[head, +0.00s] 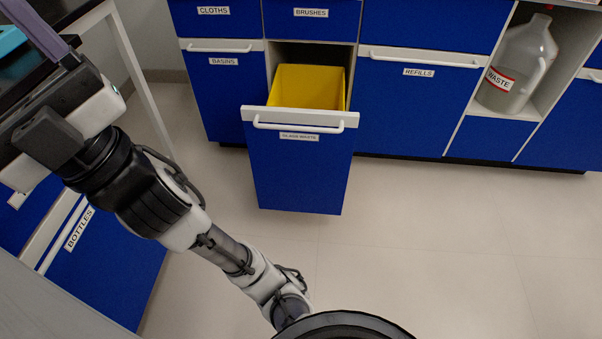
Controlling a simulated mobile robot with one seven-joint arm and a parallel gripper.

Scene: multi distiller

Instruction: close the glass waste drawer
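The glass waste drawer (297,170) is pulled out from the blue cabinets in the middle of the head view. It has a blue front, a white top rail with a white bar handle (298,126), and a label reading glass waste. A yellow bin (307,88) sits inside it. My arm reaches from the bottom centre to the upper left, well left of the drawer and apart from it. My gripper is not clearly visible; the arm's far end is at the upper left edge, by a dark worktop.
Closed basins (223,95) and refills (417,105) fronts flank the drawer. A waste jug (516,65) stands in an open niche at right. A bottles drawer front (92,262) and a white table leg (142,85) are at left. The floor (420,235) before the drawer is clear.

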